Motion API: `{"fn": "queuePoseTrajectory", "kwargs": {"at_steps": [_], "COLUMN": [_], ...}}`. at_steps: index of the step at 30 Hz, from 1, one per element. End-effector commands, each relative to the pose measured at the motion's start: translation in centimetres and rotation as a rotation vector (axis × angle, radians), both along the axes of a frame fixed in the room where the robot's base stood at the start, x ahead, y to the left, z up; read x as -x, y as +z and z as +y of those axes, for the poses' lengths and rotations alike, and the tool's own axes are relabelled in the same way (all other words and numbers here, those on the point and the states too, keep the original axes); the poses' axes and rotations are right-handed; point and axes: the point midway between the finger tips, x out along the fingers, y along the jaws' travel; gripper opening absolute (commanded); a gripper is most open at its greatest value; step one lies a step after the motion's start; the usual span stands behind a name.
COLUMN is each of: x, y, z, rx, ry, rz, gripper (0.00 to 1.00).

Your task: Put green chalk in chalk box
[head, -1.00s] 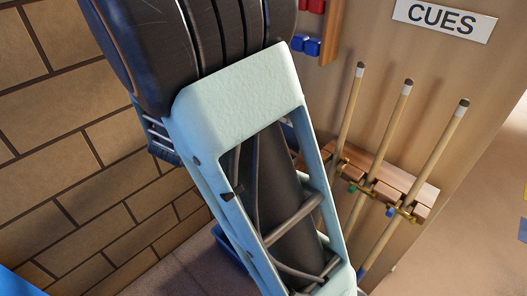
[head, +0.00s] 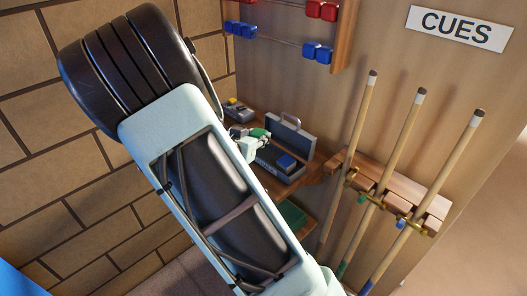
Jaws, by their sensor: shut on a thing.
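My gripper (head: 251,143) shows small in the head view, beyond my large pale arm link. It is shut on a green piece, the green chalk (head: 259,133), at the left side of an open grey case. That case, which looks like the chalk box (head: 301,149), stands on a wooden shelf with its lid raised at the back. A blue block (head: 286,162) lies inside it. The chalk appears at or just above the case's left edge; I cannot tell whether they touch.
A small grey item with yellow on top (head: 237,110) stands left of the case. Below the shelf (head: 309,176) is a green object (head: 292,214). Several cues (head: 400,150) stand in a wooden rack (head: 418,203) to the right. A bead scoreboard (head: 343,40) hangs above.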

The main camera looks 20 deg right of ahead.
Motion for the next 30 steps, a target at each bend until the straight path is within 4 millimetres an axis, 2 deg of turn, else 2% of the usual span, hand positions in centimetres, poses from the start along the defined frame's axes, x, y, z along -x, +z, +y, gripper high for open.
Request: {"fn": "queuePoseTrajectory", "kwargs": {"at_steps": [1,3,9,12,18,30], "x": [-0.3,-0.8,-1.3,-1.7,-1.6,-1.7], "y": [-1.1,-2.0,-3.1,-4.3,-6.5,-7.1], "z": [-0.8,-1.4,-2.2,-3.0,-2.8,-2.7], "rx": [0.004,0.003,0.000,0.001,0.001,-0.001], "ry": [-0.003,-0.001,0.000,-0.002,0.000,0.000], "rz": [0.002,0.000,-0.001,0.001,0.000,-0.002], "gripper": [0.07,0.07,0.07,0.07,0.07,0.07]}}
